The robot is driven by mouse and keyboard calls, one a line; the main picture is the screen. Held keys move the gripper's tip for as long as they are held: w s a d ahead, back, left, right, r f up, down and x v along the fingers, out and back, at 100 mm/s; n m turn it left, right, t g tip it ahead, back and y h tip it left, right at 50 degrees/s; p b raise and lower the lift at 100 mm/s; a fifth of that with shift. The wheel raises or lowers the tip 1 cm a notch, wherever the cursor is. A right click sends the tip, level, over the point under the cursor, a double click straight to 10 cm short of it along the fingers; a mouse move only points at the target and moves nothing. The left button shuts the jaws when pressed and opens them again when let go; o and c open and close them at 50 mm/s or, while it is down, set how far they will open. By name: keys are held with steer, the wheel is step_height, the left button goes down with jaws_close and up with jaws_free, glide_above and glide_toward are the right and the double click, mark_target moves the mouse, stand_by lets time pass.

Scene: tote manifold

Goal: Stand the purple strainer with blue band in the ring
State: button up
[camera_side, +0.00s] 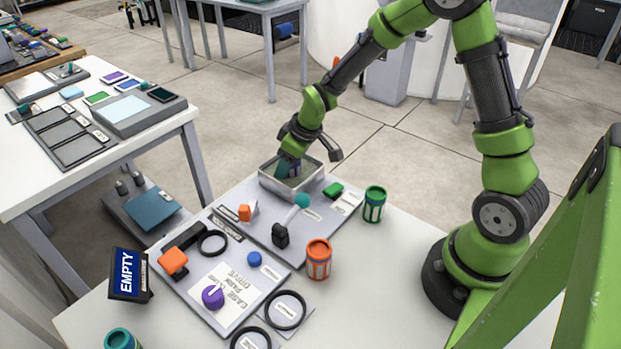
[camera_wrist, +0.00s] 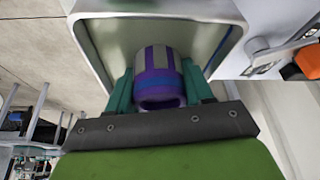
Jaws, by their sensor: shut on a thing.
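The purple strainer with blue band (camera_wrist: 158,77) shows in the wrist view between the two teal fingers of my gripper (camera_wrist: 160,88). My gripper is shut on it, one finger on each side. Its near end is open and faces the camera. In the side view my gripper (camera_side: 291,170) reaches down into a metal tote (camera_side: 290,190), and the strainer is mostly hidden there by the fingers and wall. Several black rings lie flat on the panels: one at the back left (camera_side: 212,243), one at the front right (camera_side: 285,310), one at the front edge (camera_side: 250,341).
An orange strainer (camera_side: 319,260) and a green strainer (camera_side: 375,204) stand on the table right of the panels. A teal one (camera_side: 121,339) is at the front left. An EMPTY sign (camera_side: 128,275), a purple knob (camera_side: 213,297) and a teal-topped lever (camera_side: 301,201) stand up nearby.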

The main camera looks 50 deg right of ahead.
step_height(320, 180, up, 9)
steer(key=shift+f, duration=0.1)
steer(key=s+a+n+y, duration=0.1)
steer(key=s+a+n, duration=0.25)
steer(key=a, duration=0.45)
steer(key=s+a+n+y, duration=0.15)
steer(key=s+a, duration=0.25)
steer(key=a, duration=0.4)
steer(key=s+a+f+n+g, duration=0.2)
steer(key=s+a+n+g, duration=0.1)
steer(key=s+a+n, duration=0.4)
steer(key=s+a, duration=0.3)
steer(key=s, duration=0.3)
steer(key=shift+s+y, duration=0.3)
steer(key=shift+y, duration=0.05)
steer(key=shift+f, duration=3.85)
steer(key=o, duration=1.1)
